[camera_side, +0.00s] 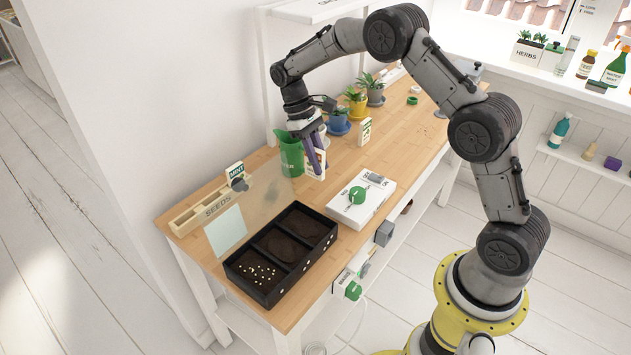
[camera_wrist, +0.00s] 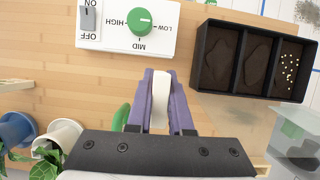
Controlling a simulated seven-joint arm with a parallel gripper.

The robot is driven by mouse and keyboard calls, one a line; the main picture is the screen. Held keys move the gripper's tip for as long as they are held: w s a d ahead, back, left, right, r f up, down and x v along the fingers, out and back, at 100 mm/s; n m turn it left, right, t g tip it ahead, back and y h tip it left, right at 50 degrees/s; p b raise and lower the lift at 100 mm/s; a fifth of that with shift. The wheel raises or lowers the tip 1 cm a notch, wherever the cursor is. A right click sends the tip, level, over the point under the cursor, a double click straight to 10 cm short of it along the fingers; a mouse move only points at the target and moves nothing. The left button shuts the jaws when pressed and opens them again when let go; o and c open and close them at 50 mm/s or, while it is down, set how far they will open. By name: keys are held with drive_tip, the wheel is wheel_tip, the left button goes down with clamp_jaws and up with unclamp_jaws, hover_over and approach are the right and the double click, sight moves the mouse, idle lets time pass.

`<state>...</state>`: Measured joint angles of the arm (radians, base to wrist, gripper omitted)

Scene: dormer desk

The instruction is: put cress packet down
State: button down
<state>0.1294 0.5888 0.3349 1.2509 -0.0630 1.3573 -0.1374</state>
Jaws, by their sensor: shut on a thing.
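My gripper (camera_side: 315,156) has purple fingers pointing down over the middle of the desk. It is shut on a thin white packet (camera_side: 316,170), which I take to be the cress packet; its lettering is unreadable. In the wrist view the packet's pale edge (camera_wrist: 160,98) shows between the fingers (camera_wrist: 160,86). The packet is upright beside the green jug. I cannot tell whether its bottom touches the desk (camera_side: 270,190).
The green jug (camera_side: 291,158) is close left of my gripper. A white dial box (camera_side: 376,208), a black three-part soil tray (camera_side: 246,283) and a wooden seeds rack (camera_side: 190,222) with a mint packet (camera_side: 235,170) are nearer. Another packet (camera_side: 364,133) and potted plants stand behind.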

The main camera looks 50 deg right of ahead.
drive_tip(key=shift+w+d+f+n, duration=0.15)
drive_tip(key=shift+w+n, duration=0.15)
drive_tip(key=shift+n, duration=0.2)
drive_tip(key=s+d+r+n+t+h, duration=0.25)
drive_tip(key=s+d+n, duration=0.25)
drive_tip(key=d+n, duration=0.25)
drive_tip(key=s+d+r+n+t+h, duration=0.25)
drive_tip(key=s+d+n, duration=0.25)
drive_tip(key=d+n, duration=0.3)
drive_tip(key=shift+n+y, duration=0.3)
drive_tip(key=shift+n, duration=0.25)
drive_tip(key=w+d+f, duration=0.2)
drive_tip(key=w+f, duration=0.1)
drive_tip(key=w+d+f, duration=0.2)
drive_tip(key=w+f, duration=0.1)
drive_tip(key=w, duration=0.1)
drive_tip(key=w+d+f, duration=0.2)
drive_tip(key=w+f, duration=0.1)
drive_tip(key=shift+w+d, duration=0.3)
drive_tip(key=shift+d, duration=0.1)
drive_tip(key=shift+w+d+f, duration=0.2)
drive_tip(key=shift+w+f, duration=0.1)
drive_tip(key=shift+f, duration=1.55)
